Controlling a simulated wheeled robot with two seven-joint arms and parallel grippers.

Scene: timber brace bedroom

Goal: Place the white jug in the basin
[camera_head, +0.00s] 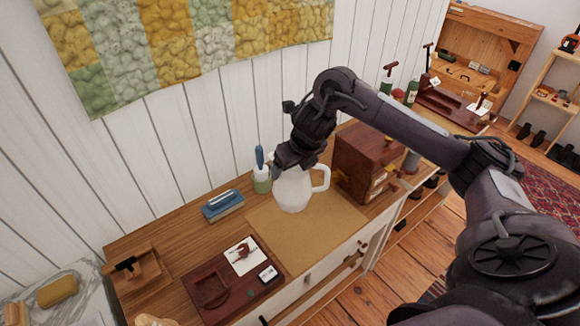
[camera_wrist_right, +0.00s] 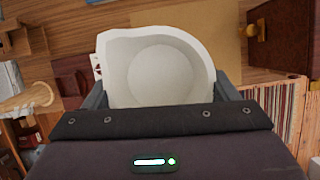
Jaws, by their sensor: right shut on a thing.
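The white jug (camera_head: 292,192) is upright over the tan mat (camera_head: 320,235) on the wooden dresser top, its handle toward the right. I cannot tell whether its base touches the mat. My right gripper (camera_head: 292,165) comes down on the jug from above and is shut on it. In the right wrist view the jug (camera_wrist_right: 160,72) shows its open mouth and pale, empty inside, between the two fingers (camera_wrist_right: 160,98). My left gripper is in neither view. I see no basin that I can make out for sure.
A dark wooden box (camera_head: 365,165) stands close right of the jug. A blue brush (camera_head: 223,205), a green cup (camera_head: 262,181) and a dark red tray (camera_head: 215,292) are left of it. A marble top (camera_head: 75,290) with a yellow sponge (camera_head: 57,291) is at the lower left.

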